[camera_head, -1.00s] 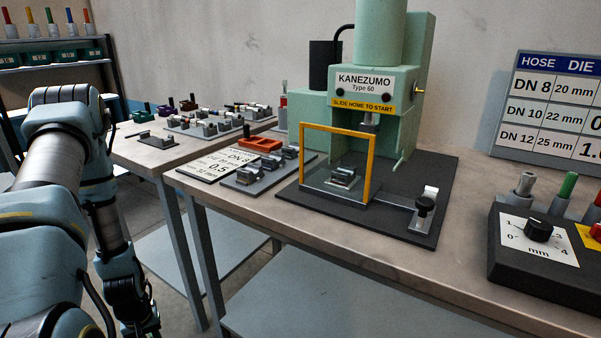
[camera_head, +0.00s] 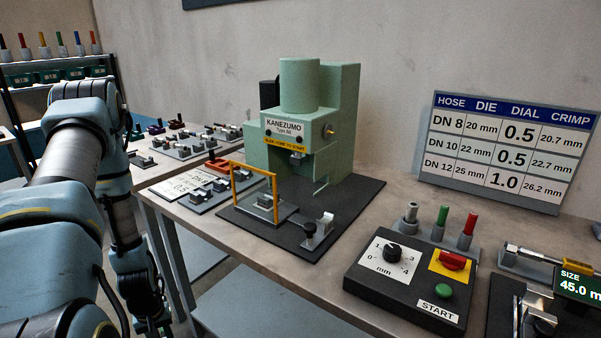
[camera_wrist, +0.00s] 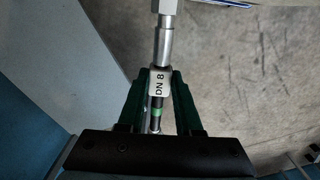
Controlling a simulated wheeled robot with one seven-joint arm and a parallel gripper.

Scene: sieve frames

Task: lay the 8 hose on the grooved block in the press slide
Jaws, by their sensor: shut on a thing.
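The DN 8 hose (camera_wrist: 157,84) shows in the wrist view, with a white DN 8 tag, a green band and a metal end fitting pointing up the picture. My gripper (camera_wrist: 160,76) is shut on it near the tag, with a green finger on each side. In the head view my arm hangs low at the left, in front of the bench, and the hose cannot be made out there. The green Kanezumo press (camera_head: 300,120) stands on the bench. Its slide (camera_head: 266,207) is out in front under a yellow frame (camera_head: 275,190), with the grooved block (camera_head: 265,201) on it.
A control box (camera_head: 405,285) with dial and START button stands right of the press. A hose and die chart (camera_head: 505,150) leans on the wall. A measuring device (camera_head: 580,284) is at the far right. Small blocks (camera_head: 205,193) and a DN 8 card (camera_head: 180,183) lie left of the press.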

